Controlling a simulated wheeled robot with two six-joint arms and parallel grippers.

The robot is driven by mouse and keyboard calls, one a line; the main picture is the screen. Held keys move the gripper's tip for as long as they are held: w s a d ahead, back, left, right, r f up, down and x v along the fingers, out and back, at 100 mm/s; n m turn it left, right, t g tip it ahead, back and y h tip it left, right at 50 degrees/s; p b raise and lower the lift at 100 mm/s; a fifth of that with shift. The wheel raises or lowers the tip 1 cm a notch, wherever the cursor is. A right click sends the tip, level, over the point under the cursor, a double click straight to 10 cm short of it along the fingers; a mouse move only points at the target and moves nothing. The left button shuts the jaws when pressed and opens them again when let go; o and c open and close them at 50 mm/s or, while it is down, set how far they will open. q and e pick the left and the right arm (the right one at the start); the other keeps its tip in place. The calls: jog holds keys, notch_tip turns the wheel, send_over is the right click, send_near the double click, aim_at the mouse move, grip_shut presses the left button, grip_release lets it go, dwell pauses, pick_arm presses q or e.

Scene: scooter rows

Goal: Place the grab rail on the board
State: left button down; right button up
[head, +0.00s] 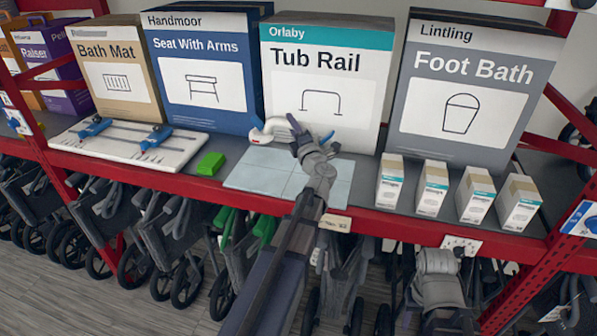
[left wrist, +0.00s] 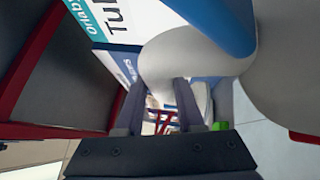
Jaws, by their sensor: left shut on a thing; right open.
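The white grab rail (head: 272,129) with blue parts is in front of the Tub Rail box, above the back of the pale blue tiled board (head: 258,178). My left gripper (head: 299,138) is shut on it at its right part. In the left wrist view the rail (left wrist: 185,52) fills the space beyond the fingers (left wrist: 157,100), large, white and curved. I cannot tell whether the rail touches the board. The board lies flat on the shelf, its right part hidden by my left arm. My right gripper (head: 437,285) is open and empty, low in front of the shelf.
A white board with blue brackets (head: 125,142) and a green block (head: 210,163) lie left of the tiled board. Several small cartons (head: 432,188) stand to the right. Large boxes, including the Tub Rail box (head: 325,75), line the back. Folded wheeled frames hang below the red shelf edge.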

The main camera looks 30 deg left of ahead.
pick_arm(q)
jog(key=shift+d+r+n+g+y, duration=0.2)
jog(key=shift+n+g+y, duration=0.3)
jog(key=shift+g, duration=0.4)
jog(key=shift+s+f, duration=0.1)
jog(key=shift+f, duration=0.05)
notch_tip(320, 180, down, 10)
jog(key=b, duration=0.9)
jog(key=shift+b, duration=0.4)
jog(key=shift+f, duration=0.15)
jog(key=c, duration=0.5)
grip_release()
